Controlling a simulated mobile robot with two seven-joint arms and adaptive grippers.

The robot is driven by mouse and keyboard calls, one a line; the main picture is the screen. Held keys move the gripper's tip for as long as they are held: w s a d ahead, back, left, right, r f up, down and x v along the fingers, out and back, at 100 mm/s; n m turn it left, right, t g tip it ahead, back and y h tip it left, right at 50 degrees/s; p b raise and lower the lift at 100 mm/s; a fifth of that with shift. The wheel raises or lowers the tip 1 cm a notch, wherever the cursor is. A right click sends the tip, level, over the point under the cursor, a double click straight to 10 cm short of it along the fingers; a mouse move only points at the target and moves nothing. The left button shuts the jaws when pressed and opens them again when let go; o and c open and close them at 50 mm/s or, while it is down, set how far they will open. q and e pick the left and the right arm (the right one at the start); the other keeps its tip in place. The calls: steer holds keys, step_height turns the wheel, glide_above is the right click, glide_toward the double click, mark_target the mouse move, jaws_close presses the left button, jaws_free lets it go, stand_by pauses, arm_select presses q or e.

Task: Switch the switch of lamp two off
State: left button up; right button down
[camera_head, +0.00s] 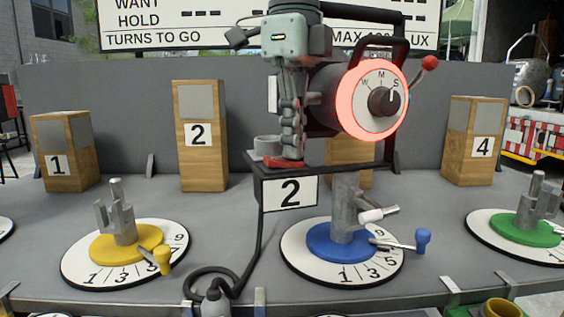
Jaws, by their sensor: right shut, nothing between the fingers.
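Lamp two is a black housing (330,92) with a glowing red ring (352,112) around a white dial marked W, M and S. The dial's dark knob (384,101) points up towards S. The lamp stands on a black shelf with a "2" plate (290,193). A small red part (283,164), which looks like the switch, lies on the shelf's left end. My right gripper (291,157) comes down from above, left of the lamp, shut and empty. Its fingertips are at the red part and partly hide it; I cannot tell whether they touch. My left gripper is not in view.
A lever with a red ball (429,63) sticks out right of the lamp. A grey cup (267,146) sits beside my fingers. Numbered wooden blocks (202,160) stand behind. Yellow (125,244), blue (335,241) and green (520,231) turntables with handles stand in front.

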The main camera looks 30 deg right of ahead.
step_height(320, 180, up, 5)
steer(key=p, duration=0.5)
steer(key=shift+r, duration=1)
